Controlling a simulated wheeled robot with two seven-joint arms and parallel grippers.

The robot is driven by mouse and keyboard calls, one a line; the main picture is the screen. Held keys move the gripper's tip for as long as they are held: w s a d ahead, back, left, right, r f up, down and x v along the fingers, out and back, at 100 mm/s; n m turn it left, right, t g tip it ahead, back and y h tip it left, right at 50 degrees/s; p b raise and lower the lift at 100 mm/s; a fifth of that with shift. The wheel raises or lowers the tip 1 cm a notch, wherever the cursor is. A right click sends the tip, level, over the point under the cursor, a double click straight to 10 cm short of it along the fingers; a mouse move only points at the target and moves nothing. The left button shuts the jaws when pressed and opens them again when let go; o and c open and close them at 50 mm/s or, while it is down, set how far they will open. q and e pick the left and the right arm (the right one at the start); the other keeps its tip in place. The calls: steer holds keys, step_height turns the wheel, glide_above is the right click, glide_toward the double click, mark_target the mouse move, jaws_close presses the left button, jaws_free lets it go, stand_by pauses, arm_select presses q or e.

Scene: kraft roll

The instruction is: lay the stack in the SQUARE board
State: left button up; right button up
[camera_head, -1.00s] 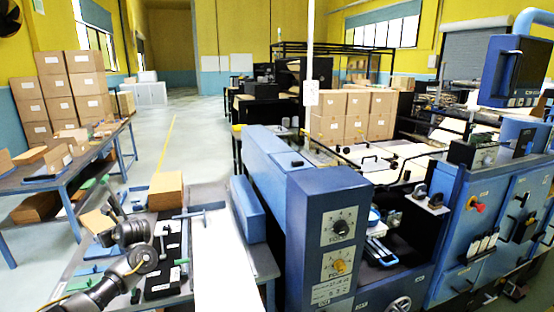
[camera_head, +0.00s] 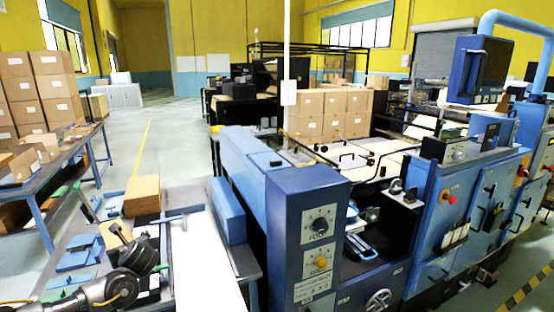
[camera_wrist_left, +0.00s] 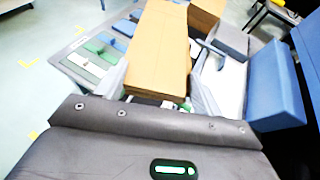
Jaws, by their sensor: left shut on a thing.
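A tan kraft stack (camera_wrist_left: 155,50) fills the middle of the left wrist view, held between the fingers of my left gripper (camera_wrist_left: 158,92). Blue boards (camera_head: 76,257) lie on the table to the left of the gripper. I cannot tell which board is the SQUARE one. My right gripper is not in view.
Another brown stack (camera_head: 141,190) stands at the table's far end. A white sheet (camera_head: 203,265) and a blue machine (camera_head: 306,240) are to the right. A side table (camera_head: 50,180) with cartons is at the left. Open floor lies between the tables.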

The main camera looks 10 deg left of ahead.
arm_select(q)
steer(key=w+d+r+m+t+h, duration=0.1)
steer(key=w+d+r+m+t, duration=0.15)
steer(key=d, duration=0.35)
steer(key=w+d+r+m+t+h, duration=0.1)
steer(key=d+r, duration=0.2)
steer(key=d, duration=0.3)
steer(key=s+d+r+m+t+h, duration=0.1)
steer(key=s+d+r+m+h, duration=0.15)
steer(key=d, duration=0.65)
steer(key=s+d+r+m+t+h, duration=0.1)
steer(key=s+d+r+m+h, duration=0.2)
steer(key=d, duration=0.6)
steer(key=s+d+r+m+t+h, duration=0.1)
steer(key=d+r+m+h, duration=0.25)
steer(key=d, duration=0.55)
step_height(320, 180, down, 11)
steer(key=s+b, duration=0.2)
steer(key=b, duration=0.4)
steer(key=shift+d+h, duration=0.3)
